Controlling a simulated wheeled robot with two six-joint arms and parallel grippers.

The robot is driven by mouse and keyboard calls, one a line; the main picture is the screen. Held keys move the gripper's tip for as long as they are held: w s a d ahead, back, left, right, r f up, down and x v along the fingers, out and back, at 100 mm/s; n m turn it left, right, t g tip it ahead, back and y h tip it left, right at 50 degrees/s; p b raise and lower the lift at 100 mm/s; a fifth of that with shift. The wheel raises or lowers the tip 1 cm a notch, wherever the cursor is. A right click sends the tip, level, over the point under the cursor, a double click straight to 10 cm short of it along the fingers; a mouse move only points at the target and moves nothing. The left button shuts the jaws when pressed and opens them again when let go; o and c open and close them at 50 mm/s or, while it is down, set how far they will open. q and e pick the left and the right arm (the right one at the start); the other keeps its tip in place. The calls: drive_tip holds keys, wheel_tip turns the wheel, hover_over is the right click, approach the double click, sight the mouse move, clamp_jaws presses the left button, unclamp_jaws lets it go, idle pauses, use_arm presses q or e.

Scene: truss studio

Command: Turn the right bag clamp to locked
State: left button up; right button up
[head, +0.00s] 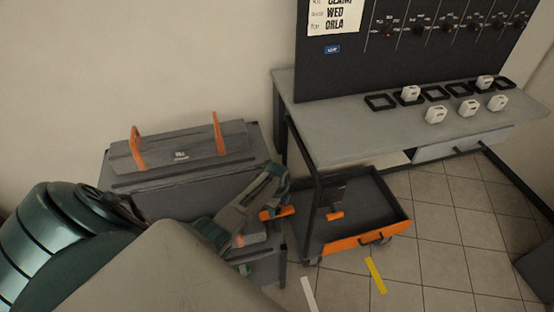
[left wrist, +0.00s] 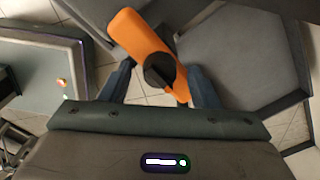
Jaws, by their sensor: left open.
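My left gripper (head: 277,182) reaches down past the grey case toward the cart. In the left wrist view my left gripper (left wrist: 160,82) is open, its two fingers on either side of an orange clamp lever (left wrist: 140,35) with a round black knob (left wrist: 158,71). The lever lies slanted across the gap; I cannot tell whether the fingers touch it. In the head view one orange piece (head: 278,212) shows just below the gripper, and another (head: 335,216) sits farther right over the cart. Which is the right bag clamp, and its lock state, I cannot tell. My right gripper is not in view.
A grey case (head: 190,146) with orange handles lies on a cabinet at left. A dark cart tray (head: 360,204) with an orange front edge stands below a grey table (head: 350,140) holding white blocks (head: 436,115). Tiled floor (head: 440,240) is clear at front right.

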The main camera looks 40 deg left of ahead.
use_arm(q)
wheel_tip(320, 180, up, 11)
drive_tip(key=shift+f+b, duration=0.15)
drive_tip(key=shift+b, duration=0.3)
idle(0.5)
